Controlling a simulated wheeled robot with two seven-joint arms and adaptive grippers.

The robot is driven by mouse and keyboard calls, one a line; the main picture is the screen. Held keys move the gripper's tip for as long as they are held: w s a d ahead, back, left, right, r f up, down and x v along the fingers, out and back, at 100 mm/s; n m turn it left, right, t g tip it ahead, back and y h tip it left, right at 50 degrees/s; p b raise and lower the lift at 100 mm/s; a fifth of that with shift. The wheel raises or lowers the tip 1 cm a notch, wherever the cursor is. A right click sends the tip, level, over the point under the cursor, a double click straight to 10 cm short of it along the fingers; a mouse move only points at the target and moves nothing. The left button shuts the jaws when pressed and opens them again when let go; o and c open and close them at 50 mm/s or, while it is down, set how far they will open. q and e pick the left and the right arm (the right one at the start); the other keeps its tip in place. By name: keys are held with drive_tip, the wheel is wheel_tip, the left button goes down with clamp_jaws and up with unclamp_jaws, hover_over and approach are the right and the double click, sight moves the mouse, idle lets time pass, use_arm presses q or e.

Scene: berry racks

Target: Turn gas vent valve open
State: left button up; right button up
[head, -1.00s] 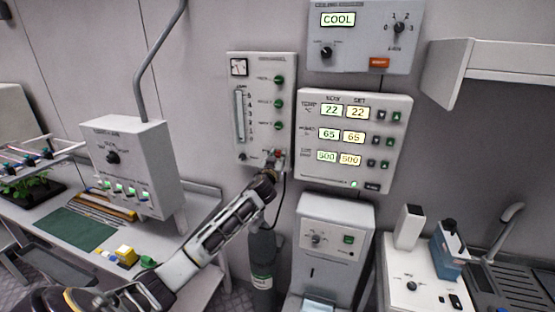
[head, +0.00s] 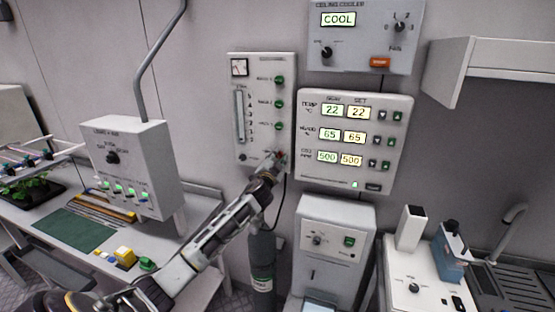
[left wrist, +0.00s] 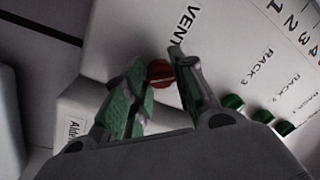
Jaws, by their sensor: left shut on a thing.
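The gas panel (head: 248,125) is a pale box on the wall with a dial, a clear tube and a column of green knobs. The red vent valve knob (left wrist: 161,74) sits beside the word VENT in the left wrist view, between my left fingertips. My left gripper (head: 277,160) reaches up to the panel's lower right corner and is shut on the red knob. In the head view the gripper mostly covers the knob. Green rack knobs (left wrist: 233,102) show to the right in the left wrist view. My right gripper is not in view.
A climate panel (head: 353,177) with lit numbers is close to the right of my left gripper. A gas cylinder (head: 262,262) stands below. A grey control box (head: 130,165) stands on the bench to the left. A white dispenser (head: 333,215) is at the lower right.

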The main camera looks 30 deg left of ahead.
use_arm(q)
drive_tip(key=m, duration=0.5)
drive_tip(key=shift+a+h+p, duration=0.1)
drive_tip(key=shift+h+p, duration=0.2)
drive_tip(key=shift+p, duration=0.05)
drive_tip(key=shift+m, duration=1.3)
drive_tip(key=shift+f+t+h, duration=0.1)
drive_tip(key=shift+t+h, duration=0.2)
drive_tip(key=o, duration=1)
drive_tip(key=shift+p, duration=0.3)
drive_tip(key=shift+o, duration=0.2)
drive_tip(key=shift+s, duration=0.15)
drive_tip(key=v, duration=1.1)
drive_tip(key=shift+s, duration=0.35)
